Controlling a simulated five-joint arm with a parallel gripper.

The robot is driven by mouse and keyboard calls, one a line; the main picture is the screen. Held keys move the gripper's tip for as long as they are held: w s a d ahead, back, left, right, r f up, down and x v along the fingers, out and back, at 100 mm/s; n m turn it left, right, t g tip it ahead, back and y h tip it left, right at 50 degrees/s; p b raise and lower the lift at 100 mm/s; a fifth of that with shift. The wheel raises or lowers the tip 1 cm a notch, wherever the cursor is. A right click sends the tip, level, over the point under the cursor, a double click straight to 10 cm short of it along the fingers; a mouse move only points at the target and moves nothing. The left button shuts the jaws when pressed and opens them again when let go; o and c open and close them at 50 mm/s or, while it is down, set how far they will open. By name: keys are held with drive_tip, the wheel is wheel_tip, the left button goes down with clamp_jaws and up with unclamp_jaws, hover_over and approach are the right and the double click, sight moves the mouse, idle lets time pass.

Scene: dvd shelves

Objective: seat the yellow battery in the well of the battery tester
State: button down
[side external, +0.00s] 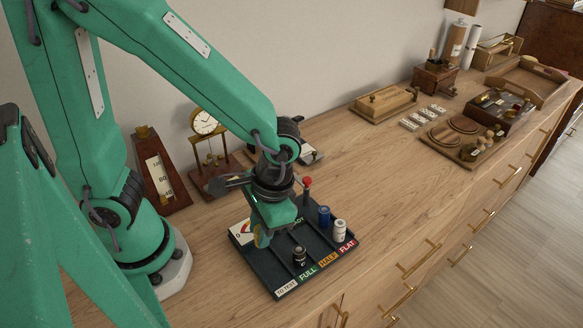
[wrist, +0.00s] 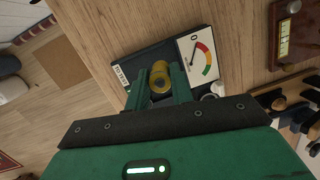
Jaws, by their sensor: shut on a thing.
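The yellow battery (wrist: 159,76) is between the two fingers of my gripper (wrist: 159,90) in the wrist view, seen nearly end-on. My gripper is shut on it. In the side view my gripper (side external: 262,236) points down over the left part of the dark battery tester tray (side external: 318,262), and a bit of yellow shows at its fingertips. The tester's dial (wrist: 199,55) has a needle and coloured bands, beside the battery in the wrist view. The well is hidden by my gripper, and I cannot tell whether the battery touches the tester.
A black battery (side external: 300,257), a blue battery (side external: 324,215) and a white battery (side external: 340,231) stand upright on the tray. A red-knobbed lever (side external: 307,182) rises behind. A clock (side external: 204,123) and a wooden gauge (side external: 160,172) stand behind left. The wooden top right of the tray is clear.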

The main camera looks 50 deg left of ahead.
sight(257, 229)
drive_tip(key=shift+s+a+v, duration=0.15)
drive_tip(key=shift+s+v, duration=0.05)
drive_tip(key=shift+v, duration=0.85)
drive_tip(key=shift+s+a+v, duration=0.1)
drive_tip(key=shift+s+v, duration=0.05)
drive_tip(key=shift+v, duration=0.9)
drive_tip(key=shift+w+r, duration=0.1)
drive_tip(key=shift+m, duration=0.3)
drive_tip(key=w, duration=0.1)
drive_tip(key=w+d+r, duration=0.1)
drive_tip(key=w, duration=0.1)
drive_tip(key=shift+w+d+r, duration=0.15)
drive_tip(key=shift+w+d, duration=0.2)
drive_tip(key=shift+w, duration=0.1)
drive_tip(key=shift+h, duration=0.5)
drive_tip(key=w+a+f, duration=0.2)
drive_tip(key=a, duration=0.1)
drive_tip(key=w+a+f, duration=0.2)
drive_tip(key=w, duration=0.1)
drive_tip(key=w+a+f, duration=0.2)
drive_tip(key=a+f, duration=0.1)
drive_tip(key=shift+w+a, duration=0.25)
drive_tip(key=shift+a, duration=0.1)
drive_tip(key=shift+f, duration=0.1)
drive_tip(key=shift+f, duration=1.9)
